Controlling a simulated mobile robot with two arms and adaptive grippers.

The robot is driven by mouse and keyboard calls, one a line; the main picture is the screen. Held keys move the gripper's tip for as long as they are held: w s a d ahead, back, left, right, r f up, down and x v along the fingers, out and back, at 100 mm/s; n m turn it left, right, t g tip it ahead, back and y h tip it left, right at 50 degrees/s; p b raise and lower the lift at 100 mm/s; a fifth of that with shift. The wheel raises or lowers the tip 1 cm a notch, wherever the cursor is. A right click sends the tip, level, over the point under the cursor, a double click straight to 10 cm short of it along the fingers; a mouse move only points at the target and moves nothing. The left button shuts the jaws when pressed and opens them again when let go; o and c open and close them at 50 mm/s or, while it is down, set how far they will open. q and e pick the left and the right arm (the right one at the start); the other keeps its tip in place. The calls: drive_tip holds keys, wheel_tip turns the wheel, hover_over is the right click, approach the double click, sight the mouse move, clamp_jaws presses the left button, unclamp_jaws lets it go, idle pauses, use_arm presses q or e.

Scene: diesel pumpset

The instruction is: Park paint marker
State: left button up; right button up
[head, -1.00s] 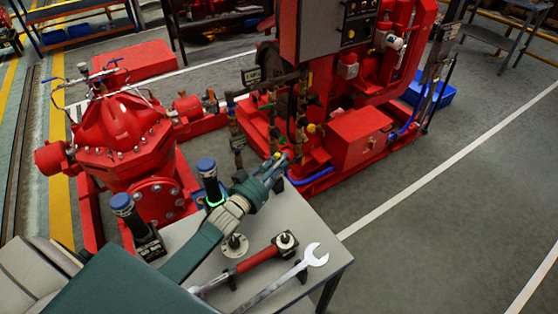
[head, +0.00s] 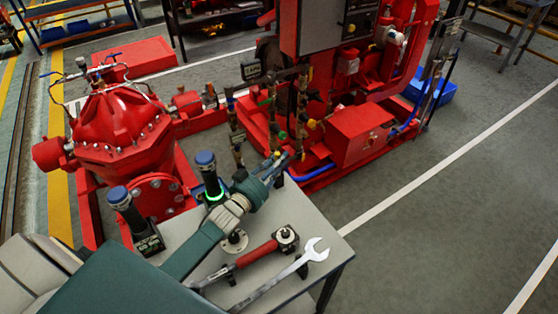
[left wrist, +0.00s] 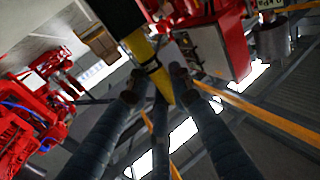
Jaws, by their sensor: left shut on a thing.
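My left gripper (head: 276,168) is held above the far edge of the grey table (head: 325,228), its fingers pointing toward the red pumpset. In the left wrist view my left gripper (left wrist: 156,88) has its dark fingers closed around a yellow tapered piece with a black band (left wrist: 147,62), which looks like the paint marker. Two dark upright cylinders with blue caps stand on the table, one at the left (head: 131,215) and one behind my wrist (head: 208,178) with a green glowing ring. My right gripper is out of view.
A red-handled tool (head: 258,253), a silver open-ended wrench (head: 280,278) and a small round flange (head: 234,241) lie on the table. The red pump (head: 120,130) and the engine skid with a red box (head: 360,135) stand beyond it. The floor at right is clear.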

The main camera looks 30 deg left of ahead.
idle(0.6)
use_arm(q)
drive_tip(key=shift+f, duration=0.25)
drive_tip(key=shift+f+b, duration=0.8)
drive_tip(key=shift+b, duration=0.1)
drive_tip(key=o, duration=1)
drive_tip(key=shift+o, duration=0.2)
wheel_tip(320, 180, up, 10)
drive_tip(key=shift+r, duration=0.1)
